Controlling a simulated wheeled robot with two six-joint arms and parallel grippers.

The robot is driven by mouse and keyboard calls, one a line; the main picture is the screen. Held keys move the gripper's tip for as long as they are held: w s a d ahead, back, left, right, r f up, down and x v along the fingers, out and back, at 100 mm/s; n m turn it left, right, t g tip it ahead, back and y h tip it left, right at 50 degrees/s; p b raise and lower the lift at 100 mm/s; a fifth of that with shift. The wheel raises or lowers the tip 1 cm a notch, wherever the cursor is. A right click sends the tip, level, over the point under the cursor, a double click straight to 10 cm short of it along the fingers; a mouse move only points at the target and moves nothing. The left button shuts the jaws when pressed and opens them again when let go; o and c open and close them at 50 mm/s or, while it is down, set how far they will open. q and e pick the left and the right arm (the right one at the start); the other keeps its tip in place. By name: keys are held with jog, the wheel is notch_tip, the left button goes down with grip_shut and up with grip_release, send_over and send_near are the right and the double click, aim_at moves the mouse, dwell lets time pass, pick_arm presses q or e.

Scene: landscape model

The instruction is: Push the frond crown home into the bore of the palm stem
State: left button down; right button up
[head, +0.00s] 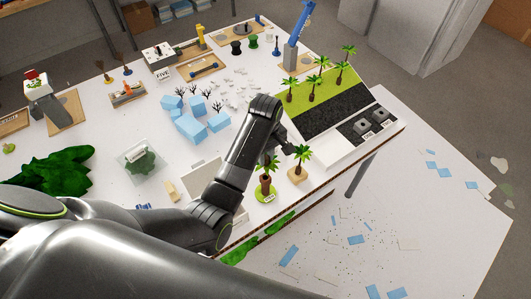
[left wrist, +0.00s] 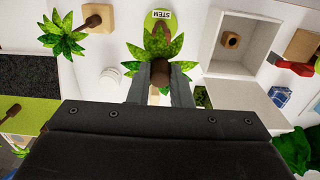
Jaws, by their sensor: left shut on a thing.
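My left gripper (left wrist: 160,88) is shut on the frond crown (left wrist: 172,47), a brown peg with green leaves. In the head view the crown (head: 269,165) sits over the top of the brown palm stem (head: 266,184), and my left gripper (head: 271,157) is just above it. The stem stands upright on a green disc marked STEM (left wrist: 161,15). The leaves and fingers hide the bore, so I cannot tell how deep the crown sits. My right gripper is not in view.
A second small palm (head: 299,170) stands on a wooden block close to the right. A pale open tray (left wrist: 238,45) shows in the wrist view. The landscape board (head: 335,105) with several palms lies behind. The table's front edge is near.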

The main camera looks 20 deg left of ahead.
pick_arm(q)
notch_tip(320, 180, down, 2)
jog(key=shift+b, duration=0.3)
jog(key=shift+f+b, duration=0.4)
jog(key=shift+f, duration=0.55)
jog(key=shift+s+p, duration=0.1)
jog(key=shift+p, duration=0.4)
dwell(0.4)
